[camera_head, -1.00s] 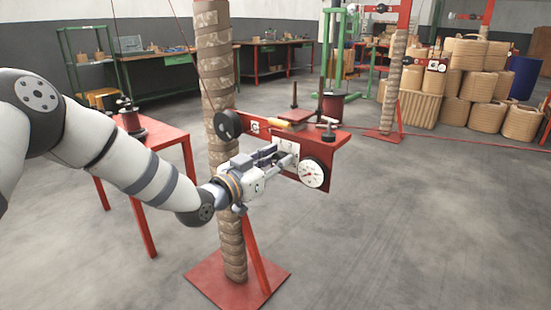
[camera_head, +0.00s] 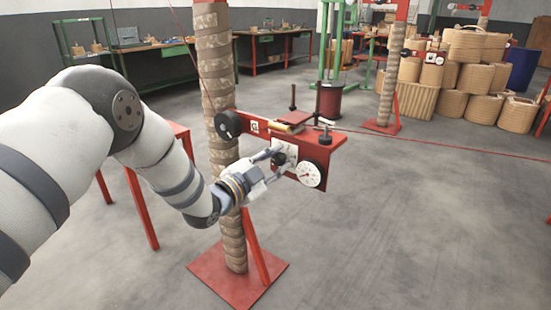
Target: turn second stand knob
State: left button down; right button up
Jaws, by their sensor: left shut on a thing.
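The stand is a column wrapped in brown material (camera_head: 217,80) on a red base plate (camera_head: 215,268), with a red head (camera_head: 325,150) at mid height. A white plate on the head's front bears a small black knob (camera_head: 279,157). A round white dial gauge (camera_head: 309,174) sits to the right of the knob. My left gripper (camera_head: 277,159) comes in from the left and front. Its fingers are shut on the knob, one above and one below, and partly cover the plate. My right gripper is out of view.
A red table (camera_head: 179,130) is behind my left arm. A similar stand (camera_head: 390,80) and tan coils (camera_head: 465,75) are farther back.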

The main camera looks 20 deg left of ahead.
pick_arm(q)
jog(key=shift+f+m, duration=0.1)
jog(key=shift+m, duration=0.3)
jog(key=c, duration=1.6)
grip_release()
jog(key=shift+o, duration=0.2)
jog(key=shift+s, duration=0.1)
jog(key=v, duration=1.2)
